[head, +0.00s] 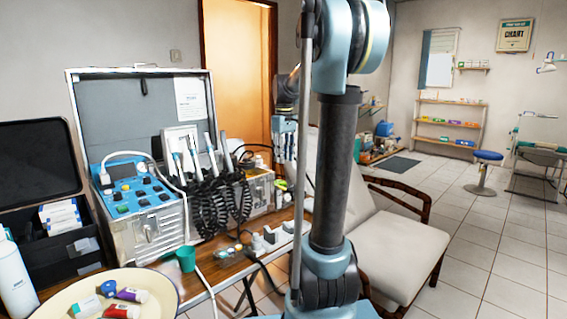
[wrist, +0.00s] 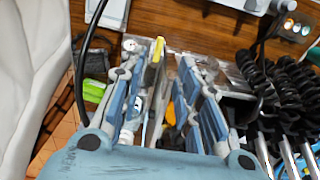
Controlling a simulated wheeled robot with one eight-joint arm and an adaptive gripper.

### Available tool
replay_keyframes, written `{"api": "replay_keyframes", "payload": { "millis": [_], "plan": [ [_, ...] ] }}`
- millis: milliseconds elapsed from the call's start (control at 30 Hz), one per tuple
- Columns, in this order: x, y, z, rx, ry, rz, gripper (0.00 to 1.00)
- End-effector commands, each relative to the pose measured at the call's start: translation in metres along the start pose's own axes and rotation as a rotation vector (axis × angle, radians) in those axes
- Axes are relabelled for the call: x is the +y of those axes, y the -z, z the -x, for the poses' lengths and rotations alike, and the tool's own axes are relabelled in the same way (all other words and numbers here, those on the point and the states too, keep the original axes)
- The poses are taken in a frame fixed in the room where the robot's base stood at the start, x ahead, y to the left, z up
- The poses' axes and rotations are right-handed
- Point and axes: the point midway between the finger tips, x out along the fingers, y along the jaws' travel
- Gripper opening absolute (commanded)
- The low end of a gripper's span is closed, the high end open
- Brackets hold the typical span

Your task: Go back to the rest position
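My gripper (wrist: 160,55) points down in the wrist view, its two blue-and-grey fingers apart with a clear gap between them. Yellow and silvery items (wrist: 157,52) show through the gap; they look to be on the surface below, and I see nothing clamped. In the head view my gripper (head: 284,185) hangs to the right of the dental case, partly behind my own arm column. It is above the right end of the wooden table.
The open dental unit (head: 150,225) with black coiled cords (head: 222,200) stands left of my gripper; the cords also show in the wrist view (wrist: 265,90). A cream tray (head: 165,285), a green cup (head: 186,258) and a white-cushioned chair (head: 395,245) are near.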

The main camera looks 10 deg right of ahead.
Motion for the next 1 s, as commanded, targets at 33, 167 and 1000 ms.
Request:
{"api": "replay_keyframes", "payload": {
  "millis": [33,167,1000],
  "plan": [
    [0.0,0.0,0.001,0.0,0.0,0.0,0.31],
    [0.0,0.0,0.001,0.0,0.0,0.0,0.31],
    [-0.075,-0.117,-0.049,0.067,-0.035,-0.212,0.31]
  ]
}}
